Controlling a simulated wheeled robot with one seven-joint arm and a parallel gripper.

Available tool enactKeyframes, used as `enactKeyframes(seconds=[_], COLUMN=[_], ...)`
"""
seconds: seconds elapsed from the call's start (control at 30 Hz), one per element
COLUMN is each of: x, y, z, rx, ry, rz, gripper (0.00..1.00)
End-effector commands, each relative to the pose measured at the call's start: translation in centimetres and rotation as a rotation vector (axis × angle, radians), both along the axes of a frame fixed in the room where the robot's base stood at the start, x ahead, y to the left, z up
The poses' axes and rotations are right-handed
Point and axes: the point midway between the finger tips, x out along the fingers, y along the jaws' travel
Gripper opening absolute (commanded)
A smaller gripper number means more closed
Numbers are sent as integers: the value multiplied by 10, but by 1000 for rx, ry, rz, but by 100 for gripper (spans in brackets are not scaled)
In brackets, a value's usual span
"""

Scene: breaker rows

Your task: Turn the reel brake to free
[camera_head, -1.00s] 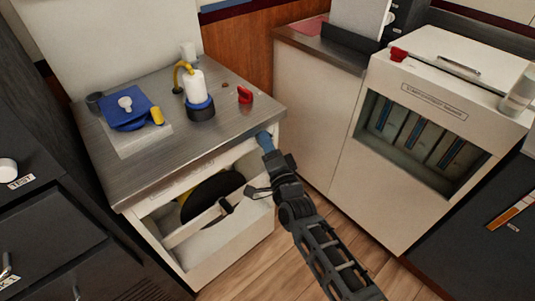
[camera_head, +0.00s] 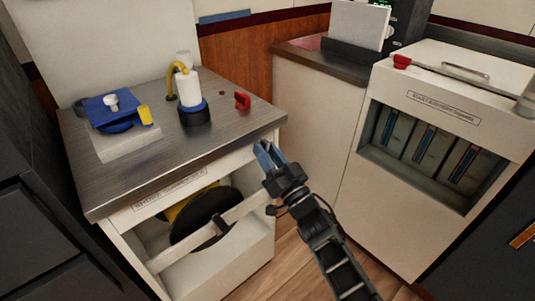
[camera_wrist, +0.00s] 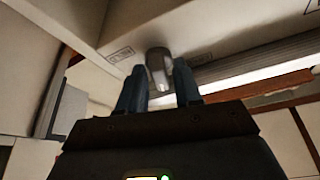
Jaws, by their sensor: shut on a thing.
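My gripper (camera_head: 266,156) is at the right front corner of the metal-topped cabinet (camera_head: 185,186), just below the top's edge. In the wrist view its two blue fingers (camera_wrist: 158,88) are shut on a small grey knob (camera_wrist: 158,62) on the underside-facing cabinet panel, which I take for the reel brake. Small labels are on the panel at either side of the knob. The fingers hide the knob in the head view. A black reel with a yellow part (camera_head: 205,216) sits in the cabinet's open front, behind a pale slanted bar (camera_head: 190,238).
On the top stand a blue device (camera_head: 108,106) on a pale plate, a white bottle (camera_head: 188,88) with a blue and black base, and a red handle (camera_head: 242,101). A white cabinet (camera_head: 405,225) with a recessed rack stands at the right. Wooden floor lies between.

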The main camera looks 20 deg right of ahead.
Motion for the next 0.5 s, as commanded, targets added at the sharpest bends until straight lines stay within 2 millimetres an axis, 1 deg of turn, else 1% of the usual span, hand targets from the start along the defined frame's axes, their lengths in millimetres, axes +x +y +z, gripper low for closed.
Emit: enactKeyframes(seconds=[0.2,0.5], x=[0,0], y=[-2,-2], z=[-2,-2], rx=[-147,-265], ry=[-44,-84], rz=[-1,0], gripper=[3,3])
